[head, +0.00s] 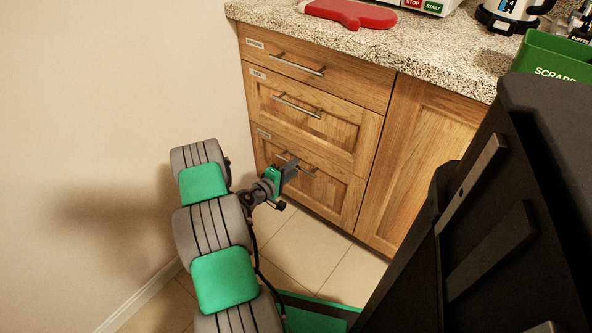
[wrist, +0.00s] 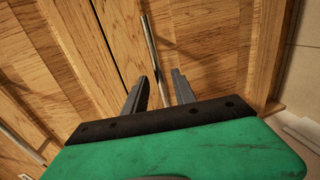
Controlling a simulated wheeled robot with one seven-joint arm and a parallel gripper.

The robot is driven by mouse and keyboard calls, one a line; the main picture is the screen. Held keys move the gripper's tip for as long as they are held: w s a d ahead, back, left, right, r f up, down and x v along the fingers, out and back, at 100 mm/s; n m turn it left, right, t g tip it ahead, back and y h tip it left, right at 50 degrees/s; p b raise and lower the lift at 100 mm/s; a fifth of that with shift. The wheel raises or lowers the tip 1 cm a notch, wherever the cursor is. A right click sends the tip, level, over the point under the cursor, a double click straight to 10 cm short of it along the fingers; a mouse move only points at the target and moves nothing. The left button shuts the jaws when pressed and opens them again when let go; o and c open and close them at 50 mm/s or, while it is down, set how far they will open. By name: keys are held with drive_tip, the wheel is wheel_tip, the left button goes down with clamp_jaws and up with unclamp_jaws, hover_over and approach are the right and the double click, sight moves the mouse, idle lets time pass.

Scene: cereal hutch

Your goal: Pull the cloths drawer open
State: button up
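Three wooden drawers are stacked at the left of the cabinet, all flush with its front. The top and middle drawers carry small labels; the middle one reads like "TEA". The bottom drawer (head: 332,196) also has a label (head: 264,134), too small to read, so I cannot confirm it is the cloths drawer. My gripper (head: 292,167) is at the bottom drawer's bar handle (head: 310,173) and partly hides it. In the wrist view, my gripper (wrist: 160,80) is open, with the handle (wrist: 150,50) between its fingers; I see no clear contact.
The middle drawer (head: 340,132) has its own handle just above. A cabinet door (head: 425,150) is at the right and a wall (head: 100,100) at the left. The speckled counter (head: 400,45) holds a red mitt (head: 350,13) and a green scraps bin (head: 555,60). Tiled floor lies in front.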

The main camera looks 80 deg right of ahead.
drive_tip(key=shift+x, duration=1.15)
clamp_jaws()
idle(0.5)
